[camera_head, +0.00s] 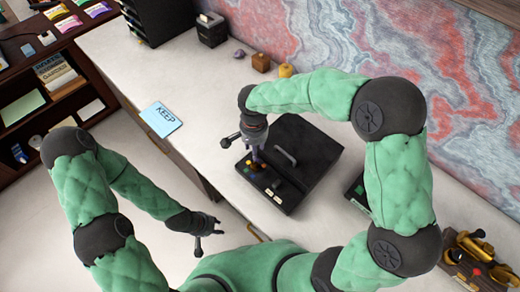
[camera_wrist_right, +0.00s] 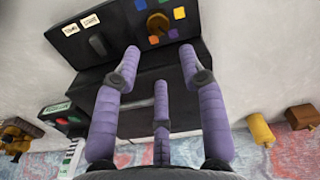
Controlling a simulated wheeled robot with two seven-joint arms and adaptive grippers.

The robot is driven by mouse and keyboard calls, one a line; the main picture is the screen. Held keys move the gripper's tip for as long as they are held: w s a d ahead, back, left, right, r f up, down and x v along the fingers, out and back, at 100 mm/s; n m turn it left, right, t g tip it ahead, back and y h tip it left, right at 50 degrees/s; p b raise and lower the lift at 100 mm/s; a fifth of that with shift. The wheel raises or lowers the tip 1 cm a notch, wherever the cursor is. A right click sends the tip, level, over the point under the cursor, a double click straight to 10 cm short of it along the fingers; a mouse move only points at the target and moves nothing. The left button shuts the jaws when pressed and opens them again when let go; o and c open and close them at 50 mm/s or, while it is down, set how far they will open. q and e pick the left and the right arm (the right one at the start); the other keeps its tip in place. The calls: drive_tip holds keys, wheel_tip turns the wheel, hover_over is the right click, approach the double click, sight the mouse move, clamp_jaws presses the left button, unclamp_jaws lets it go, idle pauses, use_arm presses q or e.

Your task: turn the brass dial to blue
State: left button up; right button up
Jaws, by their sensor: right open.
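A black control box (camera_head: 312,150) stands on the pale desk, with a grey handle on its lid and a control strip on its front. I cannot tell which colour the dial points to. My right gripper (camera_head: 255,160) is over the strip; in its wrist view its purple fingers (camera_wrist_right: 158,65) are spread, empty and apart from the dial. My left gripper (camera_head: 214,225) hangs open and empty in front of the desk.
A blue KEEP card (camera_head: 161,119) lies at the desk's left edge. A yellow cylinder (camera_head: 286,71) and a brown block (camera_head: 261,62) stand by the marbled wall. A wooden and brass object (camera_head: 478,262) is at lower right. A lever (camera_wrist_right: 97,43) sits beside the dial.

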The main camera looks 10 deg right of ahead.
sight(255, 165)
wheel_tip(255, 165, down, 11)
drive_tip(key=b, duration=0.2)
drive_tip(key=shift+s+a+r+b, duration=0.1)
drive_tip(key=shift+r+b, duration=0.1)
drive_tip(key=shift+b, duration=0.1)
clamp_jaws()
